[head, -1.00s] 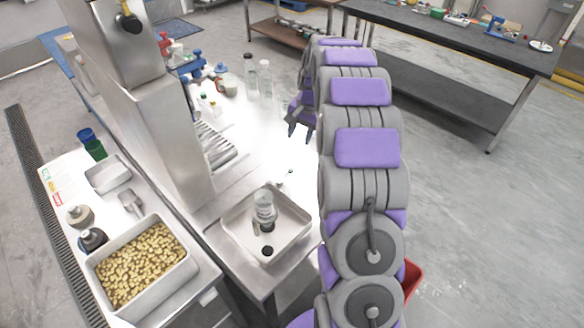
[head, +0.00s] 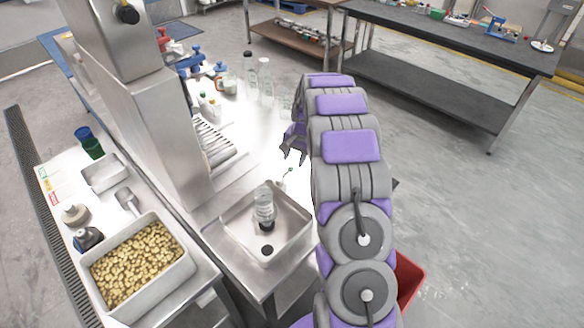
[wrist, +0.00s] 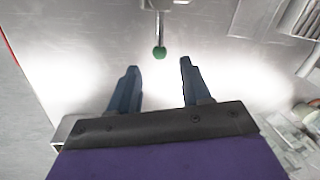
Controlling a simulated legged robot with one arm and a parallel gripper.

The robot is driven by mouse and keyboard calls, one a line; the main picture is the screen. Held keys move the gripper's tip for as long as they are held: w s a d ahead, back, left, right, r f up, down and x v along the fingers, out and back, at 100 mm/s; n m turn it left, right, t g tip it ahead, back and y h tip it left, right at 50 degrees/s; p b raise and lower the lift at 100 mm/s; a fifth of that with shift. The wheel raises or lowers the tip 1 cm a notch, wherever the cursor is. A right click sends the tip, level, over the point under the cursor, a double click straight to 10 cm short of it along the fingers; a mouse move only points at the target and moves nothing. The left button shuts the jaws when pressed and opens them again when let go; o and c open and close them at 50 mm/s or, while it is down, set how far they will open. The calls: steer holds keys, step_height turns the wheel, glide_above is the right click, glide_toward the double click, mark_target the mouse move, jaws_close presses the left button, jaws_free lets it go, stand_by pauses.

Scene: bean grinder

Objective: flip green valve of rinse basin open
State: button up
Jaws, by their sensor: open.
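The green valve (wrist: 159,52) is a small green knob on the end of a thin metal stem in the wrist view, just beyond my fingertips and between their lines. In the head view the green valve (head: 290,170) is a tiny green tip at the rinse basin's back right edge. The rinse basin (head: 232,220) is a square metal sink with a clear upright container in it. My gripper (wrist: 158,66) is open and empty, with its two fingers apart. In the head view my gripper (head: 293,155) hangs just above and behind the valve, not visibly touching it.
A tray of beans (head: 140,262) stands on the left bench. Clear bottles (head: 265,82) stand at the back of the metal counter (head: 262,135). A grey metal column (head: 160,140) rises left of the basin. A red bin (head: 408,280) is on the floor at right.

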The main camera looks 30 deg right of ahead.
mark_target(287, 173)
steer(key=f, duration=0.4)
steer(key=shift+w+a+f+b, duration=0.3)
steer(key=shift+w+f+b, duration=0.05)
steer(key=shift+f+b, duration=0.05)
jaws_close()
